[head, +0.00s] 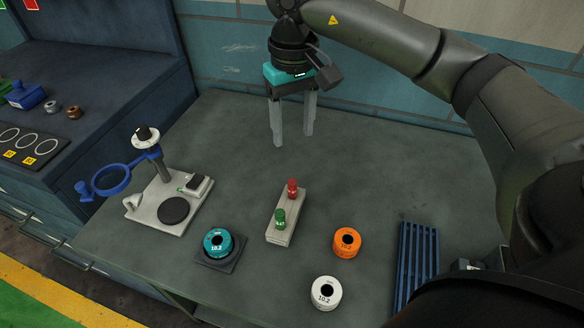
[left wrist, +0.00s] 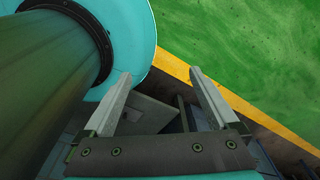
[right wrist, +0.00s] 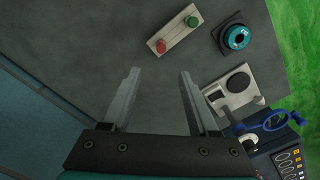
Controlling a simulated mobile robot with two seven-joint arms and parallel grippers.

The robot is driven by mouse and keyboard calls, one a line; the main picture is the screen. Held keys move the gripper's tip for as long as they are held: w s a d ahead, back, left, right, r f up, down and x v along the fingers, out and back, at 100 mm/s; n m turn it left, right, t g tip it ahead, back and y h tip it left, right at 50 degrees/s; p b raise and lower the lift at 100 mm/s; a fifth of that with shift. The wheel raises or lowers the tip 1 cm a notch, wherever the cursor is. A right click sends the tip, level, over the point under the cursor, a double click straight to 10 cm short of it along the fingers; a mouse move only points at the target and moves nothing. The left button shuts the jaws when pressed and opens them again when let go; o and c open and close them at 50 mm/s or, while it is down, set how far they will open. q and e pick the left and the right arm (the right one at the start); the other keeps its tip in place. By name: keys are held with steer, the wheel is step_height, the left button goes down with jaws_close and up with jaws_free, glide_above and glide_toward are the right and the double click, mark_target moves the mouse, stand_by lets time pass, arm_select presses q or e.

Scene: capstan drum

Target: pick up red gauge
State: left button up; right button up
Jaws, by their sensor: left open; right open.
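The red gauge (head: 292,187) stands upright at the far end of a pale block (head: 279,236) in the middle of the table.
A teal ring (head: 217,242) sits on a dark square base. Orange (head: 347,242) and white (head: 326,292) rings stand right of the block. A blue slatted rack (head: 416,262) lies at the right. A stand with a blue hoop (head: 111,180) is at the left. The table's back is clear.

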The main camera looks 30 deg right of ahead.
step_height(320, 180, down, 5)
steer(key=shift+s+r, duration=0.1)
glide_above(292, 181)
step_height(292, 181, down, 4)
steer(key=shift+d+f+b, duration=0.1)
steer(key=shift+f+b, duration=0.05)
steer(key=shift+b, duration=0.15)
steer(key=shift+f, duration=0.5)
step_height(292, 181, down, 5)
arm_select(q)
steer(key=shift+s+a+f, duration=0.25)
steer(key=shift+s+f, duration=0.15)
arm_select(e)
steer(key=shift+c, duration=0.2)
arm_select(q)
steer(key=shift+s, duration=0.15)
arm_select(e)
jaws_close()
